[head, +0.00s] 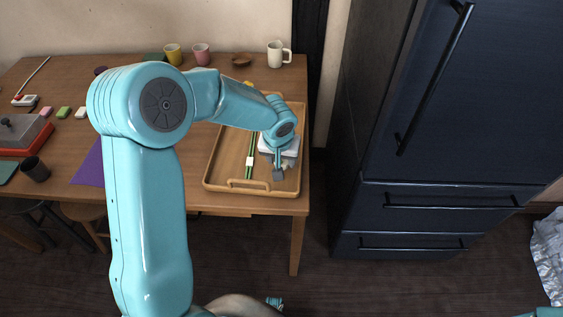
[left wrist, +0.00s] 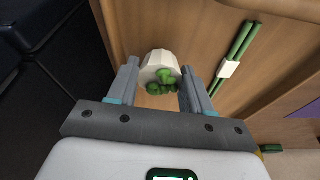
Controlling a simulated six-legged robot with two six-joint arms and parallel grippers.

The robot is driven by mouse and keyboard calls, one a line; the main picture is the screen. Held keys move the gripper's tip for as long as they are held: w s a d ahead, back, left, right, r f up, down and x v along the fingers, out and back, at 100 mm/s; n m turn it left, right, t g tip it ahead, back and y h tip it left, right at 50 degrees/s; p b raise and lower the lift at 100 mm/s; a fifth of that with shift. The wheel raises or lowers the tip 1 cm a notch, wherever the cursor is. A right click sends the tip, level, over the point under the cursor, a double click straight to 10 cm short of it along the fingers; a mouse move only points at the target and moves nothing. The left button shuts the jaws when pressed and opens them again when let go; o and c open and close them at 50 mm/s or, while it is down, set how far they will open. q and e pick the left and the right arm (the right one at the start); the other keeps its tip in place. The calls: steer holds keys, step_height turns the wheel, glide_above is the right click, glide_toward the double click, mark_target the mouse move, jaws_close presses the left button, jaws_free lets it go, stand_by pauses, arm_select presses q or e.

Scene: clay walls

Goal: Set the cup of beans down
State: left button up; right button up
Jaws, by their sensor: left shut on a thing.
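The cup of beans (left wrist: 157,60) is white and faceted, with several green beans (left wrist: 163,82) at its mouth in the left wrist view. My left gripper (left wrist: 160,70) is shut on it, with one finger on each side. In the head view my left gripper (head: 278,170) points down over the right part of a wooden tray (head: 215,172); the cup is too small and covered there to make out clearly. I cannot tell whether the cup touches the tray.
Green sticks with a white band (head: 251,150) lie in the tray, left of my gripper. A white mug (head: 275,54), pink cup (head: 201,54) and yellow cup (head: 173,54) stand at the table's back. A dark fridge (head: 450,120) stands right of the table.

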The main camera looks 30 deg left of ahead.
arm_select(q)
steer(key=shift+f, duration=0.8)
steer(key=o, duration=0.7)
steer(key=shift+f, duration=0.1)
steer(key=shift+o, duration=0.2)
